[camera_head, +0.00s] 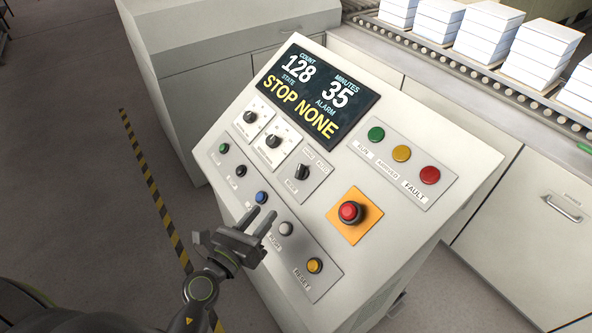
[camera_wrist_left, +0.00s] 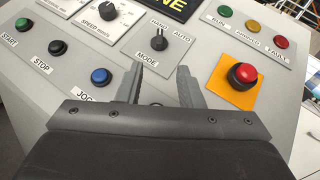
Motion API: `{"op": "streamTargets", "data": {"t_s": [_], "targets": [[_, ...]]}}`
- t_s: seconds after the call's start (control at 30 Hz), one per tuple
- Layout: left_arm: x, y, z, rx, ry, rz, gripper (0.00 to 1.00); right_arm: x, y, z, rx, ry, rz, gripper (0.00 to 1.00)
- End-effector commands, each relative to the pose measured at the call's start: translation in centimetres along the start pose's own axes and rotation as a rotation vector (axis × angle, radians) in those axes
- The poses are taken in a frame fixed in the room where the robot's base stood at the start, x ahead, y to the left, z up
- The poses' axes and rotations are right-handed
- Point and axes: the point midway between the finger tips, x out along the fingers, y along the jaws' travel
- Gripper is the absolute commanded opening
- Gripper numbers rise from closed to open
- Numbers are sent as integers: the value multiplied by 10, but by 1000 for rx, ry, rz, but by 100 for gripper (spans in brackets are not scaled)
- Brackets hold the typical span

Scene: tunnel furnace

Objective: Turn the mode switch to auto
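The mode switch (camera_head: 302,172) is a black knob on a light plate, labelled MODE below and HAND and AUTO above. It shows clearly in the left wrist view (camera_wrist_left: 157,43), its pointer standing roughly upright; I cannot tell exactly which label it points at. My left gripper (camera_head: 262,222) is open and empty, over the lower button row, below the switch and apart from it. In the left wrist view its two fingers (camera_wrist_left: 160,84) stand apart, with the switch beyond and between their tips. My right gripper is not in view.
The red emergency button (camera_head: 350,212) on its orange plate sits right of the switch. Buttons, including a blue one (camera_head: 262,197) and a yellow one (camera_head: 314,265), line the lower panel. The display (camera_head: 318,92) reads STOP NONE. A conveyor (camera_head: 470,68) carries white stacks behind.

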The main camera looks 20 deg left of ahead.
Motion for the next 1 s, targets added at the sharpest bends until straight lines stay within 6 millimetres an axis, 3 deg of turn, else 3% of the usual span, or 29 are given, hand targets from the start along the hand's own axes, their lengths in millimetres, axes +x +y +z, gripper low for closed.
{"op": "streamTargets", "data": {"t_s": [0.23,0.7,1.0], "targets": [[46,-2,4,-4,-4,-1,34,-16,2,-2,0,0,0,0],[132,-1,3,-4,-4,0,34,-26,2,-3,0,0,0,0],[158,0,2,-4,-3,2,34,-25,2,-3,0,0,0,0]]}}
